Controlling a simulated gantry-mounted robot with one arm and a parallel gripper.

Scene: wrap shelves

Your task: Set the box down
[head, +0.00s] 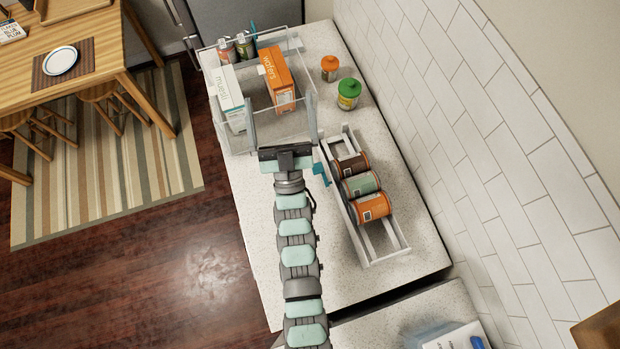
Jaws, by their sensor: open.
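An orange wafers box (276,77) stands inside a clear-walled bin on the counter. A white muesli box (228,95) stands to its left in the same bin. My gripper (279,102) is open at the near side of the bin. In the picture its two fingers lie to either side of the orange box's near end, with gaps and no visible contact. Nothing shows held between the fingers. The undersides of both boxes are hard to make out.
The clear bin (307,84) also holds small jars (226,52) at the back. An orange-lidded jar (330,68) and a green-lidded jar (348,94) stand right of it. A rack (384,245) with cans (360,184) lies nearer. The counter's left-front part (262,215) is clear.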

